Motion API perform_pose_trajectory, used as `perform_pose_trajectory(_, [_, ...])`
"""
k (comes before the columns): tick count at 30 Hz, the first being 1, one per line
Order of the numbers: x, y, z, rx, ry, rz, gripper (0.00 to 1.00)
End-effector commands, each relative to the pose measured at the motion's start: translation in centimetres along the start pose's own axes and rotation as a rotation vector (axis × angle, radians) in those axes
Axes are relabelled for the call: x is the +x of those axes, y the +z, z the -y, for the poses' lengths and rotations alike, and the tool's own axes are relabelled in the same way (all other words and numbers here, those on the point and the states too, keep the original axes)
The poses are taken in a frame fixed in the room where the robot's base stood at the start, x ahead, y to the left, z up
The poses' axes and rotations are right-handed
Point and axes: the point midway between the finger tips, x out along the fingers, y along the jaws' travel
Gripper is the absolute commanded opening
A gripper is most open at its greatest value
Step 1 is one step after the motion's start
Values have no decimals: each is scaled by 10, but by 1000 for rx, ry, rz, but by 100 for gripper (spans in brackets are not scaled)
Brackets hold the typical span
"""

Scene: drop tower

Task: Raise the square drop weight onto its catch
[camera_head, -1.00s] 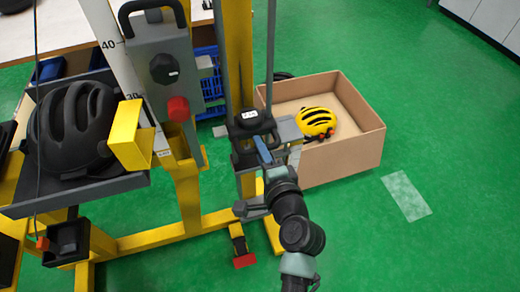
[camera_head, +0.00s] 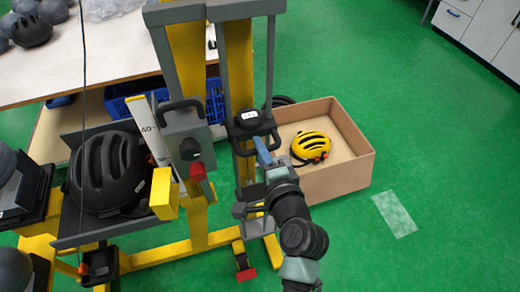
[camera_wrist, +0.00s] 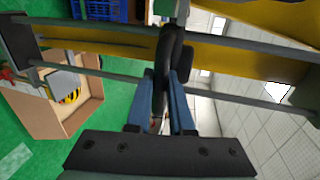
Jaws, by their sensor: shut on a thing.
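The drop weight, a dark block with a white label (camera_head: 249,118), sits between the guide rods of the yellow and grey tower. Its dark handle faces me. My gripper (camera_head: 263,150) is shut on this handle from the right front. In the wrist view, the blue fingers (camera_wrist: 167,102) close on either side of a black handle bar (camera_wrist: 165,62). The grey crosshead (camera_head: 225,10) spans the tower top, well above the weight. I cannot make out the catch or the label's mark.
A cardboard box (camera_head: 350,178) with a yellow helmet (camera_head: 311,146) stands right of the tower. A grey control box (camera_head: 184,130) and a black helmet (camera_head: 107,172) on a shelf are to the left.

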Motion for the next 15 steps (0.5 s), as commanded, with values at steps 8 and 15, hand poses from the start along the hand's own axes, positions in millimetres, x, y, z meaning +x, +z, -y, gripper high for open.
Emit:
perform_pose_trajectory(8, [0, -1, 14, -3, -23, -4, 0])
perform_pose_trajectory(15, [0, -1, 14, -4, -23, -4, 32])
